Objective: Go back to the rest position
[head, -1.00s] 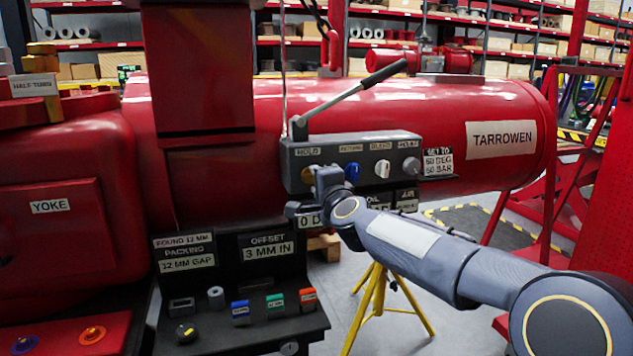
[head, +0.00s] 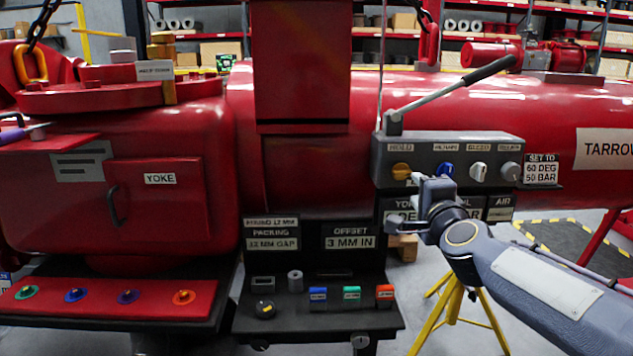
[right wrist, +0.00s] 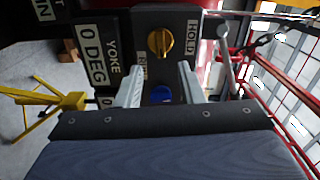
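My right gripper (head: 432,192) is in front of the grey control box (head: 385,150), just below its row of knobs. In the right wrist view its two fingers (right wrist: 160,88) stand apart, with nothing seen held between them. The blue knob (right wrist: 162,94) shows in the gap between the fingers, and the yellow HOLD knob (right wrist: 160,42) is just beyond. In the head view the blue knob (head: 443,170) is partly hidden by the gripper. I cannot tell how close the fingers are to the box. My left gripper is not in view.
A lever (head: 450,92) rises from the box, against the red cylinder (head: 530,115). A black shelf (head: 330,318) with small blocks stands below. A red tray (head: 100,308) with coloured rings is at left. A yellow stand (head: 455,310) is under my right arm.

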